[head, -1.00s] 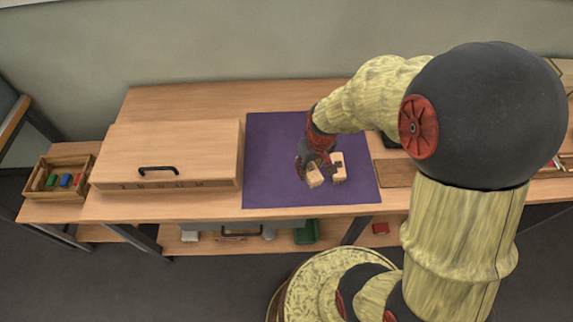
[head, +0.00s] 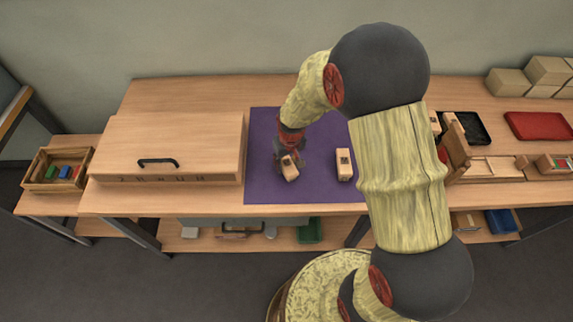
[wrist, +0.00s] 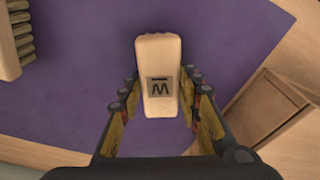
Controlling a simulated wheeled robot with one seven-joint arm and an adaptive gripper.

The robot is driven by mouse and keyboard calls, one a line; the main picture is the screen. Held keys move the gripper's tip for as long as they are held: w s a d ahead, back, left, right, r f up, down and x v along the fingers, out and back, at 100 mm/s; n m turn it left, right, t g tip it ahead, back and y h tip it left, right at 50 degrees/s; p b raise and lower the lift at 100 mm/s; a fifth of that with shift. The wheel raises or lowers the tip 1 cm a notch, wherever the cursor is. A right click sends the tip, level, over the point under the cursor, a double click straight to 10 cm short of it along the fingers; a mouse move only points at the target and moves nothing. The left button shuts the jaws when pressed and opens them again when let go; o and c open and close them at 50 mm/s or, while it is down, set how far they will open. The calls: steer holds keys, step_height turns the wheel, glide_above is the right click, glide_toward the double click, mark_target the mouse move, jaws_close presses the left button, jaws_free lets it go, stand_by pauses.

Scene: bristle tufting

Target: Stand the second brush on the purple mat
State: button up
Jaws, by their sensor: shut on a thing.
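The purple mat (head: 322,190) lies on the workbench, also filling much of the wrist view (wrist: 75,110). My gripper (head: 286,158) is over its left part, shut on a pale wooden brush (head: 291,172). In the wrist view this brush (wrist: 158,65) sits between the fingers (wrist: 158,88), with a dark "W" label on its face. Its underside is hidden, so I cannot tell whether it touches the mat. Another brush (head: 344,165) stands on the mat to the right, apart from my gripper. Its side with olive tufts (wrist: 20,35) shows at the wrist view's upper left.
A large wooden case (head: 175,135) with a black handle stands left of the mat. A small crate (head: 58,170) with coloured blocks is farther left. To the right are a black tray (head: 470,128), a red tray (head: 540,126) and stacked boxes (head: 545,72). The mat's middle is bare.

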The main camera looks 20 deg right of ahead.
steer(key=shift+f, duration=0.3)
steer(key=shift+f, duration=0.15)
steer(key=o, duration=1.3)
